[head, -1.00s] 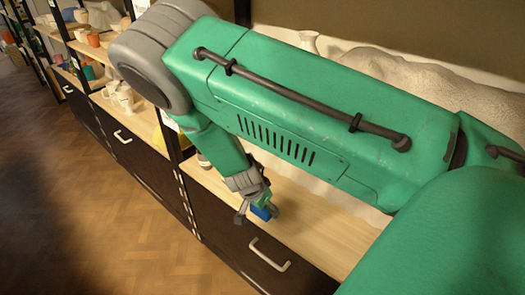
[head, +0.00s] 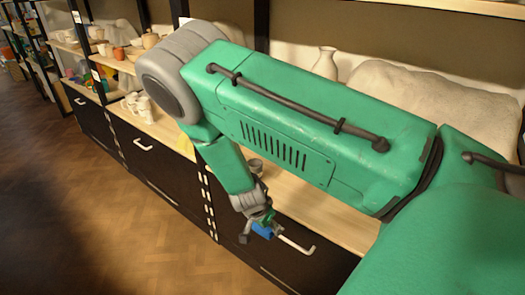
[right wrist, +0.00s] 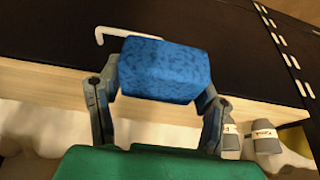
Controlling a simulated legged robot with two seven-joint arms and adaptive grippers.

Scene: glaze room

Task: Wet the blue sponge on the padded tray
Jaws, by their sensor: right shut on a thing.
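The blue sponge (head: 262,230) is a small rounded block with a mottled surface. My right gripper (head: 257,223) is shut on it, in front of the dark drawer fronts near a pale handle. In the right wrist view the sponge (right wrist: 165,72) sits between the two grey fingers of the right gripper (right wrist: 160,92), one at each side. Its far side is hidden. No padded tray can be made out in either view. My left gripper is not in view.
A light wooden counter (head: 310,200) runs above the dark drawers, with a small grey bowl (head: 255,165) on it. A white vase (head: 326,63) and pale sacks (head: 440,90) stand behind my arm. Shelves of pots are at left. The wooden floor (head: 90,240) is clear.

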